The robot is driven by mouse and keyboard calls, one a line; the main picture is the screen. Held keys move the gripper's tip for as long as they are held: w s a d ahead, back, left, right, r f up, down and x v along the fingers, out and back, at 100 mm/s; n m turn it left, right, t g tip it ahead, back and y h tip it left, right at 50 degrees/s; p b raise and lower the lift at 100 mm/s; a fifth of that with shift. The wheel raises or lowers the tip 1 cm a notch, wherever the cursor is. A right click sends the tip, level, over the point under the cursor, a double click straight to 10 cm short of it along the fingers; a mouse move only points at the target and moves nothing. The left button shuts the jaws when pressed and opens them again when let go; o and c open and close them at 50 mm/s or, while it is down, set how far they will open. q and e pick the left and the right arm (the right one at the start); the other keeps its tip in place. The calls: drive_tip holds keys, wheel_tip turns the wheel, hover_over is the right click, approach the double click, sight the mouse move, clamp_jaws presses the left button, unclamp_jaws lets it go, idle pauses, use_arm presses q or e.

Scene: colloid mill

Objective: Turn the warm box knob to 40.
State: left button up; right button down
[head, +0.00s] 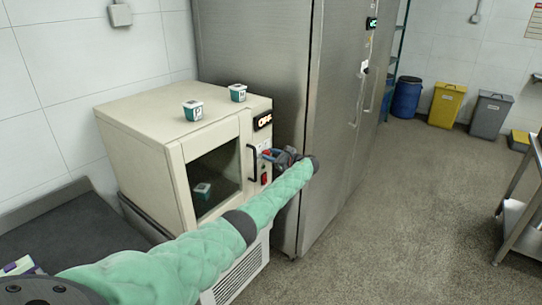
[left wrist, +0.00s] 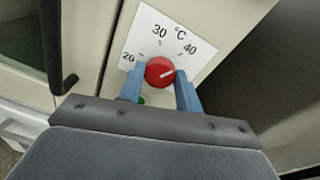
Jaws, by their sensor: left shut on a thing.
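The warm box (head: 145,118) is a cream cabinet with a dark window door, at the left of the head view. Its red knob (left wrist: 159,71) sits on a white dial plate (left wrist: 152,33) marked 20, 30 and 40 °C. The white line on the knob points right and slightly up, on the 40 side of the dial. My left gripper (left wrist: 160,88) is shut on the knob, with one blue finger on each side of it. In the head view the left gripper (head: 272,155) is at the box's front panel and hides the knob. My right gripper is not in view.
Two small tubs (head: 193,110) (head: 238,92) stand on the box, and another tub (head: 202,191) shows behind its window. The door's black handle (head: 252,163) is just left of the gripper. A tall steel cabinet (head: 255,55) stands close beside the box.

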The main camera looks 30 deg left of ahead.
use_arm(q)
drive_tip(key=shift+f, duration=0.15)
drive_tip(key=o, duration=1)
drive_tip(key=shift+d, duration=0.1)
drive_tip(key=shift+d, duration=0.15)
drive_tip(key=d+b, duration=0.2)
drive_tip(key=d, duration=0.5)
drive_tip(key=shift+d+r, duration=0.2)
drive_tip(key=shift+r, duration=0.1)
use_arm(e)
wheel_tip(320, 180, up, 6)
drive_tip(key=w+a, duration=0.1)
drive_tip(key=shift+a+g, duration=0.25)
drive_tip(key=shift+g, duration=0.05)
use_arm(q)
drive_tip(key=shift+s, duration=0.1)
